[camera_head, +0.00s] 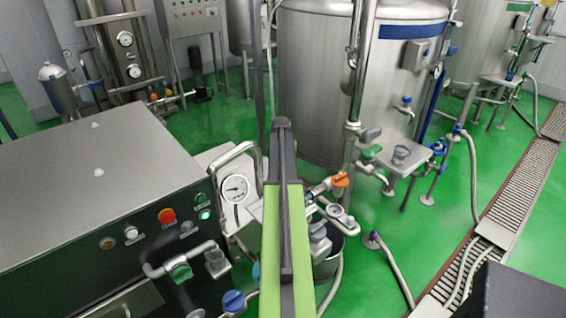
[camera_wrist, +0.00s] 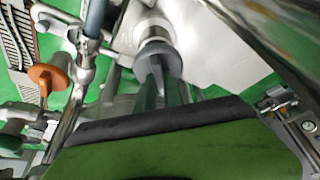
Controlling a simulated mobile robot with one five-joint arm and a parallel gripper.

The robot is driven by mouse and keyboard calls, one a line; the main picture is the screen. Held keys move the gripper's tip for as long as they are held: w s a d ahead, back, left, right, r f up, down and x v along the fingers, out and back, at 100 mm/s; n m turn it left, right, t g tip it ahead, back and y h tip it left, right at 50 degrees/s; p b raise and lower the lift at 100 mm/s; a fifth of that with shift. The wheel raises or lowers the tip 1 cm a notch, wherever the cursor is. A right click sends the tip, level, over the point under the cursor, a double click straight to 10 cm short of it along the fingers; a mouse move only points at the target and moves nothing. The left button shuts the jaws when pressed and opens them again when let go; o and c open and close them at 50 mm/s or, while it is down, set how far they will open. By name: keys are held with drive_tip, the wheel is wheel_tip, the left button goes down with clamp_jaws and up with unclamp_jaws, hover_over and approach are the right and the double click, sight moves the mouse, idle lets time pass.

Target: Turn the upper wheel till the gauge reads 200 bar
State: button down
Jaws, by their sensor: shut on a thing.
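The round white gauge (camera_head: 236,189) is on the machine's front in the head view, just left of my arm. Its needle is too small to read a value. In the wrist view my gripper (camera_wrist: 164,82) reaches forward and is shut on a dark grey wheel (camera_wrist: 158,61), which sits on a pale metal stem. The fingertips and the wheel overlap, so the exact hold is partly hidden. In the head view my green and dark arm covers the gripper and the wheel.
A bent metal pipe (camera_head: 236,153) arches over the gauge. An orange-handled valve (camera_head: 340,180) stands close right of my arm; its handle (camera_wrist: 48,78) also shows in the wrist view. A large steel tank (camera_head: 318,75) stands behind.

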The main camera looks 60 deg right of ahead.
drive_tip(key=c, duration=1.5)
unclamp_jaws()
drive_tip(key=shift+o, duration=0.2)
drive_tip(key=p+v, duration=1.6)
drive_tip(key=v, duration=0.1)
drive_tip(key=shift+a+r, duration=0.1)
drive_tip(key=shift+r, duration=0.05)
